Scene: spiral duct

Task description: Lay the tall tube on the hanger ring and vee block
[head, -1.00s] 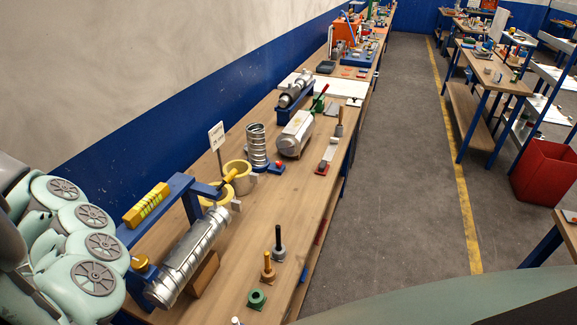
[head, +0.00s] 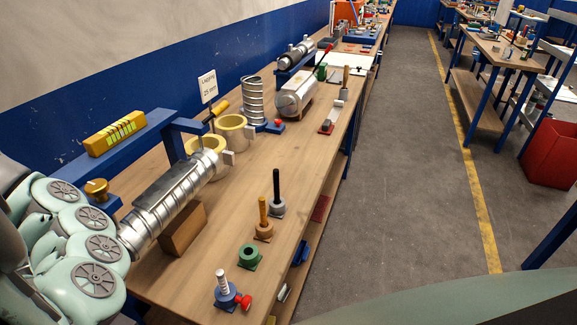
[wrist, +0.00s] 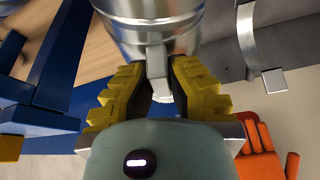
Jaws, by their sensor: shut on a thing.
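In the head view a long silver spiral tube (head: 175,195), which I take as the tall tube, lies slantwise over a brown block (head: 182,229). Whether it touches the block is unclear. Its near end is hidden by my arm. In the wrist view my gripper (wrist: 160,88), with yellow fingers, is shut on a silver tab of a silver cylinder (wrist: 150,30), apparently this tube. The gripper is hidden in the head view. Two rings with cream insides, (head: 232,128) and beside the tube's far end (head: 205,148), stand on the bench; I cannot tell which is the hanger ring.
A blue frame (head: 140,140) carrying a yellow level (head: 115,133) stands close left of the tube. An upright spiral tube (head: 253,101) stands farther back. Several small posts, one being black (head: 276,190), line the right bench edge. Bare bench (head: 225,205) lies between.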

